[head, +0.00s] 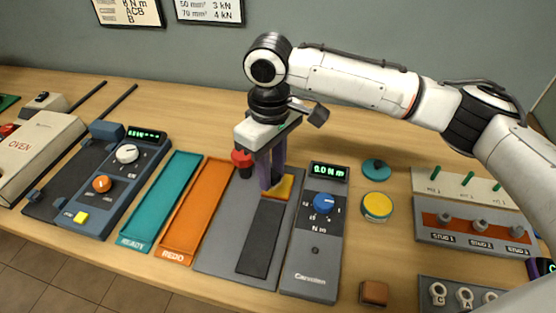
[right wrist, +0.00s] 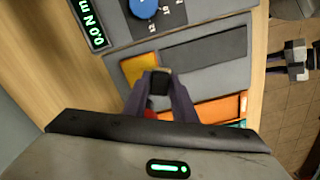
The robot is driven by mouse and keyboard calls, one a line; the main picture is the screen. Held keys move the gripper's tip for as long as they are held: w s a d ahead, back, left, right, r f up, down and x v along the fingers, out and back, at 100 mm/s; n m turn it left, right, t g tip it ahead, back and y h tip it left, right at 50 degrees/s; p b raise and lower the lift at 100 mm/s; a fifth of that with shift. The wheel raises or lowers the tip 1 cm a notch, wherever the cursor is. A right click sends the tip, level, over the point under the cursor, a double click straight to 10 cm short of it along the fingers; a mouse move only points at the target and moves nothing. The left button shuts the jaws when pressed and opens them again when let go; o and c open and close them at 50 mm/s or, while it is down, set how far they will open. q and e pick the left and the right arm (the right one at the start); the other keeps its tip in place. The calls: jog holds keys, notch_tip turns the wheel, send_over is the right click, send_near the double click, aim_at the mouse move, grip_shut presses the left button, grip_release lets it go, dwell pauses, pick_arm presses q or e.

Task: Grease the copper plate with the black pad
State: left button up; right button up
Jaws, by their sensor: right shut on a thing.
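The copper plate (head: 285,187) is a small orange-yellow square at the far end of a dark strip on a grey board; it also shows in the right wrist view (right wrist: 139,68). My right gripper (head: 268,183) points down at the plate's left edge. It is shut on a small black pad (right wrist: 160,84), seen between the fingertips (right wrist: 161,90) in the right wrist view. In the head view the fingers mostly hide the pad. I cannot tell whether the pad touches the plate. My left gripper is not in view.
An open round tin with yellow content (head: 377,206) and its teal lid (head: 376,169) stand right of the torque meter (head: 315,250). A red knob (head: 241,158) stands close left of my fingers. Orange (head: 193,213) and teal (head: 160,203) trays lie left. A brown block (head: 374,293) sits near the front edge.

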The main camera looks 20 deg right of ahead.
notch_tip(320, 180, up, 2)
jog(key=shift+r, duration=0.6)
